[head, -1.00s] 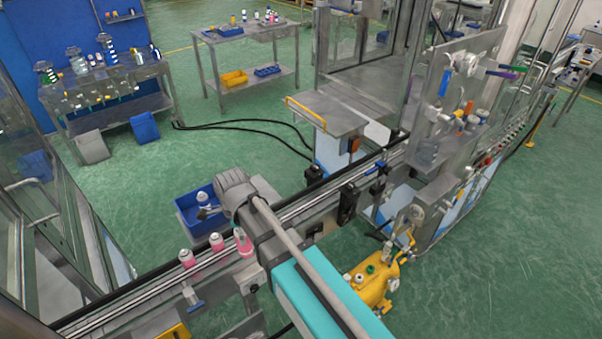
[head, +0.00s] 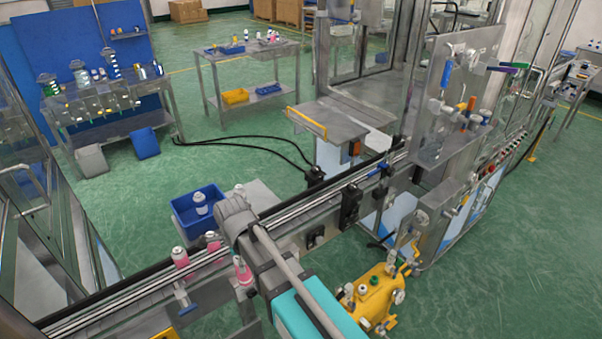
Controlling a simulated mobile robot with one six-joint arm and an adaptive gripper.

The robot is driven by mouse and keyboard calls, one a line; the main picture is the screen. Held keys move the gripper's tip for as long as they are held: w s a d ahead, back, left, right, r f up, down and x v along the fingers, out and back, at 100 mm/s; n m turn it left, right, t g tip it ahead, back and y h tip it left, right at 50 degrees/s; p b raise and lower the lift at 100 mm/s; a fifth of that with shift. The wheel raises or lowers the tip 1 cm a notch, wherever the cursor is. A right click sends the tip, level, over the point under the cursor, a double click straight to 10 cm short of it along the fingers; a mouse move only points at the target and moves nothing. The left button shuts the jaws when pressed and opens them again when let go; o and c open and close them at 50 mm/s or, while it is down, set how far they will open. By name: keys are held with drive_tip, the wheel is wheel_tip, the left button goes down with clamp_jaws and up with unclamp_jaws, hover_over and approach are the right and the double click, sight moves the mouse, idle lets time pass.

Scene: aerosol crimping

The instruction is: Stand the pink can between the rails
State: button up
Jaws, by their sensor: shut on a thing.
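A pink can with a white top (head: 242,270) is in my gripper (head: 238,259), below my grey wrist. It looks slightly tilted and is at the near side of the conveyor; I cannot tell its height. The fingers are mostly hidden by the wrist and the can. The conveyor rails (head: 120,295) run diagonally from lower left to upper right. Two other pink cans stand along the rails to the left, one further left (head: 180,257) and one nearer my wrist (head: 213,241).
A blue crate (head: 180,213) behind the rails holds a white-topped can (head: 200,203). Another can (head: 239,190) shows just behind my wrist. A yellow pressure pot (head: 374,295) stands at the right. A small blue-handled fitting (head: 187,308) sits on the conveyor's near side.

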sight(244, 274)
wheel_tip(244, 274, down, 6)
drive_tip(key=b, duration=0.5)
drive_tip(key=shift+f, duration=0.15)
drive_tip(key=shift+s, duration=0.15)
